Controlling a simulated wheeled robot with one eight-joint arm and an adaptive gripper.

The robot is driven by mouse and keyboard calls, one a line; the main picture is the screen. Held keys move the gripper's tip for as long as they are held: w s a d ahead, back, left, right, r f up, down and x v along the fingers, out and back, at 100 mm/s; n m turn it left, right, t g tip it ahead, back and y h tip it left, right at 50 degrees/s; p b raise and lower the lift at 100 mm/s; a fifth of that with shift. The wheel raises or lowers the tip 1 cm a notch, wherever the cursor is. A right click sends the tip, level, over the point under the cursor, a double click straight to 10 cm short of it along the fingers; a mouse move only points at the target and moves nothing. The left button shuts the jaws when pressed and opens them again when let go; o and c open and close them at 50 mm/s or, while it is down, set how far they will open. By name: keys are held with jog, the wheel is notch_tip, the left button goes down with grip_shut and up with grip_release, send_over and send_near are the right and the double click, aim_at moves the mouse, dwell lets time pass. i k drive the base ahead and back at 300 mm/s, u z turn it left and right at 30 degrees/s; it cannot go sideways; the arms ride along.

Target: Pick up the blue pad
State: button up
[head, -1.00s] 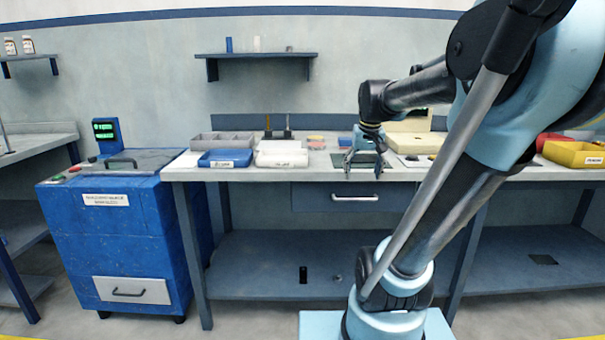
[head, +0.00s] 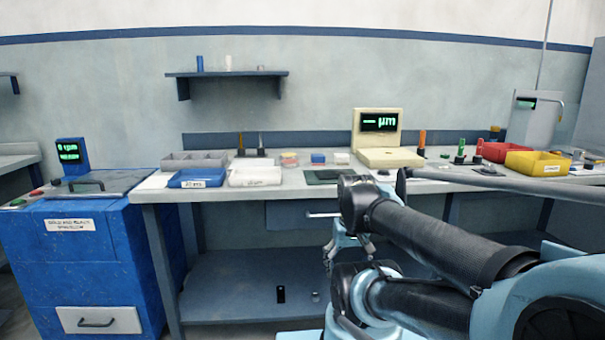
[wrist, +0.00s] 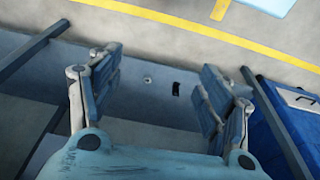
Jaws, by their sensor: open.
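A small blue pad (head: 318,158) lies on the bench top, between a pink-and-yellow item (head: 289,159) and a small white block (head: 341,158). My gripper (head: 334,259) hangs in front of the bench, below its top edge, well apart from the pad. In the wrist view my gripper (wrist: 162,78) has its fingers spread wide with nothing between them. The pad does not show in the wrist view, which looks down on the lower shelf and floor.
A dark green mat (head: 328,176) lies in front of the pad. A cream gauge (head: 391,157) stands right of it. A blue tray (head: 198,178) and a white tray (head: 255,178) sit to the left. The bench's front edge (head: 240,194) lies between my gripper and the bench top.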

aim_at(316, 160)
jog(key=u, duration=0.75)
jog(key=i, duration=0.35)
jog(key=z, duration=1.3)
